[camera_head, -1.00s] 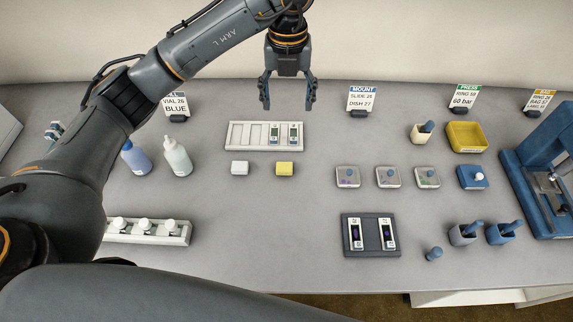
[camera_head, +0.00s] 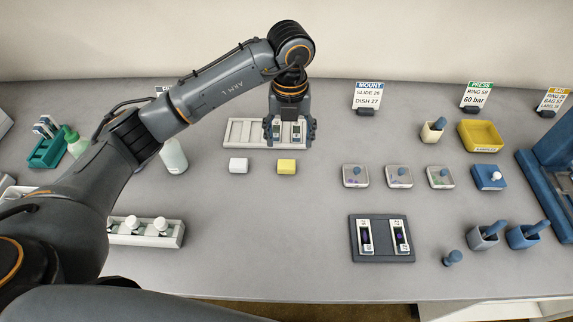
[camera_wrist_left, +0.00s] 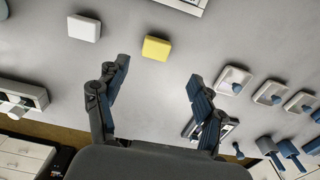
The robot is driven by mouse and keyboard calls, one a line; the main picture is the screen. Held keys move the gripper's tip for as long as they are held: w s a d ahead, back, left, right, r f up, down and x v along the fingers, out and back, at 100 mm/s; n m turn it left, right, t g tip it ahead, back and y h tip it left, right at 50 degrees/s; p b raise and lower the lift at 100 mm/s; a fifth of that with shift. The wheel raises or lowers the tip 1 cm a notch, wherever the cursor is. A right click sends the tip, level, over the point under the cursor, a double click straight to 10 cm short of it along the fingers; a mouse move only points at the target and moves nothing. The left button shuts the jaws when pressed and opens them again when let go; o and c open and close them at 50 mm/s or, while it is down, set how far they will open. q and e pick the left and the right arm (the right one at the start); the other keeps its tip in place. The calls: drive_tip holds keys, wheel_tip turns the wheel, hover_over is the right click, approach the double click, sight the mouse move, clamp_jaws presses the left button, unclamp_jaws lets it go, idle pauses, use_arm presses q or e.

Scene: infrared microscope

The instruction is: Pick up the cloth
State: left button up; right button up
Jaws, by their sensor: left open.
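Two small folded-looking pads lie on the grey bench, one white (camera_head: 238,165) and one yellow (camera_head: 287,166); I cannot tell for sure which is the cloth. They also show in the left wrist view, the white pad (camera_wrist_left: 84,27) at upper left and the yellow pad (camera_wrist_left: 156,48) near the middle. My left gripper (camera_head: 290,140) is open and empty, above the bench just behind the yellow pad in the head view. In the left wrist view its fingertips (camera_wrist_left: 158,73) are spread, with the yellow pad beyond the gap between them, apart from both. My right gripper is not in view.
A white slide tray (camera_head: 236,133) is partly hidden by my left gripper. A white bottle (camera_head: 173,157) stands to the left, and a white rack (camera_head: 128,240) nearer the front. Lidded dishes (camera_head: 356,177) and a dark slide holder (camera_head: 382,257) are to the right. Bench in front of the pads is clear.

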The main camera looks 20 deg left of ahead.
sight(286, 164)
use_arm(q)
wheel_tip(286, 164, down, 3)
drive_tip(key=shift+r, duration=0.1)
drive_tip(key=f+p, duration=0.1)
drive_tip(key=f, duration=0.2)
drive_tip(key=f+p, duration=0.1)
drive_tip(key=f, duration=0.1)
drive_tip(key=shift+s+a+p, duration=0.25)
drive_tip(key=shift+a+p, duration=0.1)
drive_tip(key=shift+f, duration=0.2)
drive_tip(key=c, duration=0.8)
